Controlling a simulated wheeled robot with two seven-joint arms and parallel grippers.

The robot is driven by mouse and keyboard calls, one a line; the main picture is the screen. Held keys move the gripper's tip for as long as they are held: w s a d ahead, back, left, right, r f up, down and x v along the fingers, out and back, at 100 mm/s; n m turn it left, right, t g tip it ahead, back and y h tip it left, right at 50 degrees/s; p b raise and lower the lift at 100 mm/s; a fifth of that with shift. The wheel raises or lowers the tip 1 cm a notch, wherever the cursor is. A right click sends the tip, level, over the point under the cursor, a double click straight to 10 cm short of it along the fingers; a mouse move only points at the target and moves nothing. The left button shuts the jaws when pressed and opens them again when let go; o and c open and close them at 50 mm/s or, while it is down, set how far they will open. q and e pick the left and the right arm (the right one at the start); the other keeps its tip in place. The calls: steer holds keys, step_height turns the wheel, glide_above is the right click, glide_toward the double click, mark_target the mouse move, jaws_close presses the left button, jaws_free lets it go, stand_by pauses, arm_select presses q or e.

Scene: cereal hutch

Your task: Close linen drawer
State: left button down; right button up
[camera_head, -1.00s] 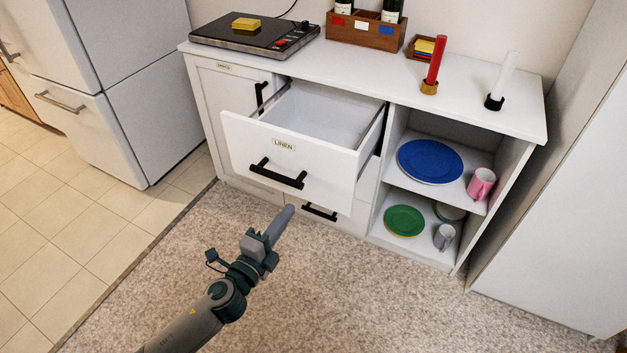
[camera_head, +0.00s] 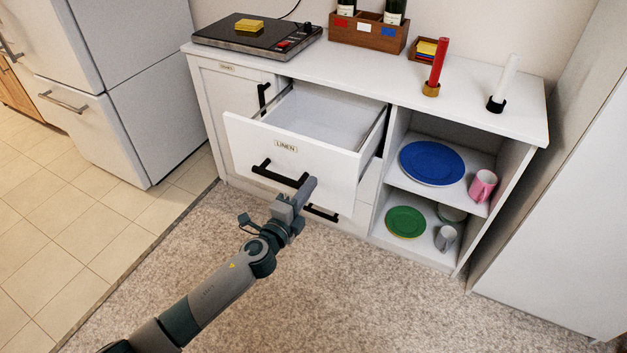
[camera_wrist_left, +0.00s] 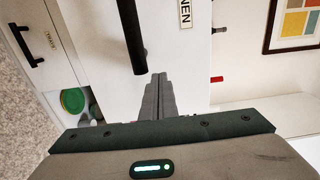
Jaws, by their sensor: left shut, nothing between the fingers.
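The white linen drawer (camera_head: 330,165) stands pulled out of the cabinet and looks empty inside. Its front carries a label reading LINEN and a black bar handle (camera_head: 280,173). My left gripper (camera_head: 311,184) is shut and empty, in front of the drawer face near the right end of the handle. In the left wrist view, the closed fingers (camera_wrist_left: 158,92) point at the white drawer front (camera_wrist_left: 185,70), beside the black handle (camera_wrist_left: 131,35). I cannot tell whether the fingertips touch the front. My right gripper is not in view.
A lower drawer with a black handle (camera_head: 321,213) sits below. Open shelves to the right hold a blue plate (camera_head: 432,163), a green plate (camera_head: 405,222) and mugs. A red candle (camera_head: 437,65) and white candle (camera_head: 504,82) stand on the countertop. The carpet in front is clear.

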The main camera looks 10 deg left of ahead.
arm_select(q)
steer(key=shift+x, duration=1.25)
steer(key=shift+w, duration=0.1)
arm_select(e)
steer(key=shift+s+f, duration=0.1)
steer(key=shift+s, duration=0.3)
